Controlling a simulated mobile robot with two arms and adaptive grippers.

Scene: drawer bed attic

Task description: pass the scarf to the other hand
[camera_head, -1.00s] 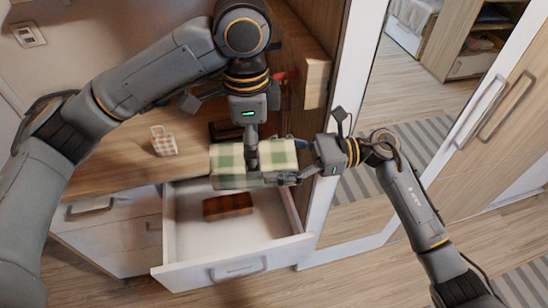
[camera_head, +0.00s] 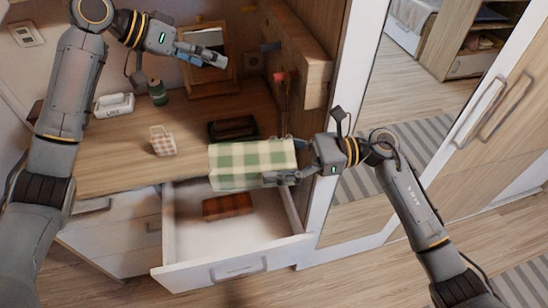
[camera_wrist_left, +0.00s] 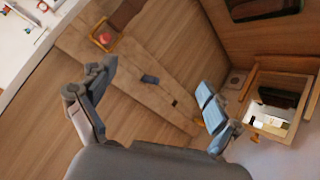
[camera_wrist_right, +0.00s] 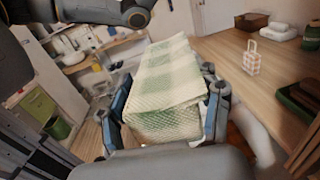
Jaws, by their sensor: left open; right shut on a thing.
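The scarf (camera_head: 252,164) is a folded green-and-cream checked block, held over the open drawer at the desk's front edge. My right gripper (camera_head: 284,176) is shut on its right end. In the right wrist view the scarf (camera_wrist_right: 168,90) lies between the two fingers of the right gripper (camera_wrist_right: 165,125). My left gripper (camera_head: 204,55) is open and empty, up and to the left of the scarf, above the back of the desk. In the left wrist view the fingers of the left gripper (camera_wrist_left: 150,105) are spread wide with nothing between them.
The open white drawer (camera_head: 235,270) holds a brown box (camera_head: 228,206). On the desk (camera_head: 110,165) stand a small checked basket (camera_head: 162,140), a white telephone (camera_head: 114,104), a green jar (camera_head: 157,92), a dark tray (camera_head: 233,127) and a mirror (camera_head: 208,75). A wooden cabinet wall and a white post stand to the right.

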